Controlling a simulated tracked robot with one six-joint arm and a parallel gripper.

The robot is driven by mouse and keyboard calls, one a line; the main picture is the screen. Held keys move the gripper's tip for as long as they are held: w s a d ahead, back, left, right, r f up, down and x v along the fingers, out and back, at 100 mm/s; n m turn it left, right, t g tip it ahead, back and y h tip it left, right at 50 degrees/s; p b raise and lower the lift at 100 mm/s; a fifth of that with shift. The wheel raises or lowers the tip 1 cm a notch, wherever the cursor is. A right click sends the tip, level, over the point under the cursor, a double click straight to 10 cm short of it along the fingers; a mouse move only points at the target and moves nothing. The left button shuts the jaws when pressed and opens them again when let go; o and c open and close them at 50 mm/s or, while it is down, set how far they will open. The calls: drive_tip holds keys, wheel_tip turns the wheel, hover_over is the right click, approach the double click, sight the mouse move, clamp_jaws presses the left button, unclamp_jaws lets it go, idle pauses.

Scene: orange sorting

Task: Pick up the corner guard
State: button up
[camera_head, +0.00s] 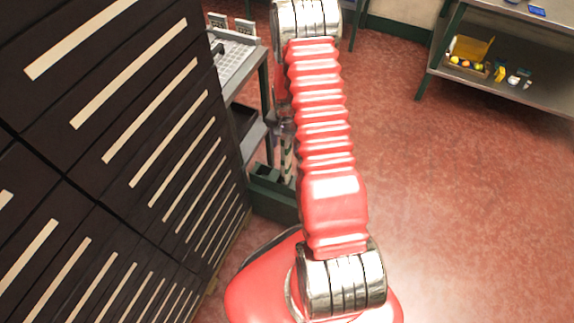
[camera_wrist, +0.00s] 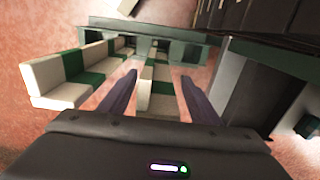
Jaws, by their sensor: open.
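A corner guard with cream and green bands (camera_wrist: 160,88) shows in the wrist view, its near end between the two fingers of my gripper (camera_wrist: 158,78). The fingers are apart, one to each side of it; I cannot tell whether they touch it. Another cream and green banded length (camera_wrist: 75,75) shows to the left; I cannot tell if it is part of the same piece. In the head view, only a small banded strip (camera_head: 287,160) shows beside my red arm, which hides my gripper.
A dark drawer cabinet (camera_head: 120,120) fills the left of the head view. A grey cart (camera_head: 240,70) stands behind it, with a dark green base (camera_head: 270,195) low near my arm. A shelf (camera_head: 510,85) at the right holds a crate of fruit. The red floor at right is clear.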

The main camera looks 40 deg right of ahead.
idle(0.5)
clamp_jaws()
idle(0.5)
